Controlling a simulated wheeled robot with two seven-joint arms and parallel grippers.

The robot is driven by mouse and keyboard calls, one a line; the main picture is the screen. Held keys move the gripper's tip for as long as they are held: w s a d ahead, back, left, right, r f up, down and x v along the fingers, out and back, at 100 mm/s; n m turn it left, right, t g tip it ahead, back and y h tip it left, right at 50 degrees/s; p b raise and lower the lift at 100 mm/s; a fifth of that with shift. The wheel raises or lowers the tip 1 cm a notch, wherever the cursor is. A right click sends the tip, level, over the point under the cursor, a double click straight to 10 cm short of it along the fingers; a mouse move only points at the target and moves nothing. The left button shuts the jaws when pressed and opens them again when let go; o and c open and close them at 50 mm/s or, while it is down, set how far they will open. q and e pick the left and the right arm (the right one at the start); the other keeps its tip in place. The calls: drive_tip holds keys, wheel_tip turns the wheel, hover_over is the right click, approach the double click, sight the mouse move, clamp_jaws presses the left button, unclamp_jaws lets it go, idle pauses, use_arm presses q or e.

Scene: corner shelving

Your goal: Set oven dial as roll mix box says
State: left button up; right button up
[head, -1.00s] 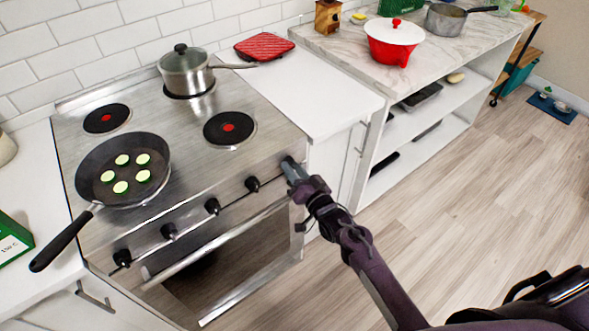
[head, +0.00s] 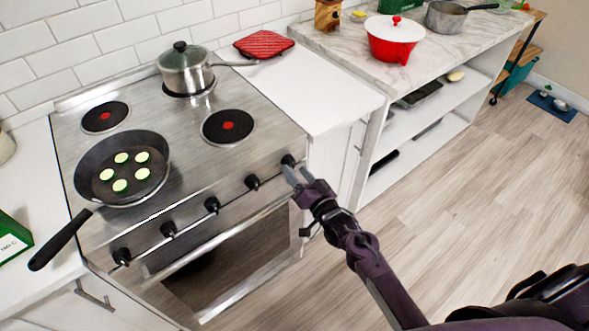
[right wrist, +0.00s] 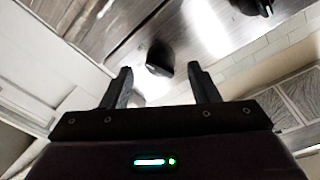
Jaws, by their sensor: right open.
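The oven (head: 240,255) has a row of several black dials on its front panel. My right gripper (head: 293,172) is at the rightmost dial (head: 288,161), with its fingers just in front of it. In the right wrist view the open fingers (right wrist: 160,85) point at a black dial (right wrist: 159,58), which sits beyond the fingertips and between them, apparently not gripped. A green box (head: 12,238) with a white label is cut off at the left edge of the head view. Its label text is too small to read surely. My left gripper is not in view.
A frying pan (head: 92,165) with green slices and a lidded pot (head: 184,72) stand on the stove. The pan's handle reaches over the left counter. A red pot (head: 394,45) stands on the marble-topped shelf.

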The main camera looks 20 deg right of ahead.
drive_tip(key=v, duration=0.5)
drive_tip(key=shift+s+d+b, duration=0.1)
drive_tip(key=shift+s+b, duration=0.2)
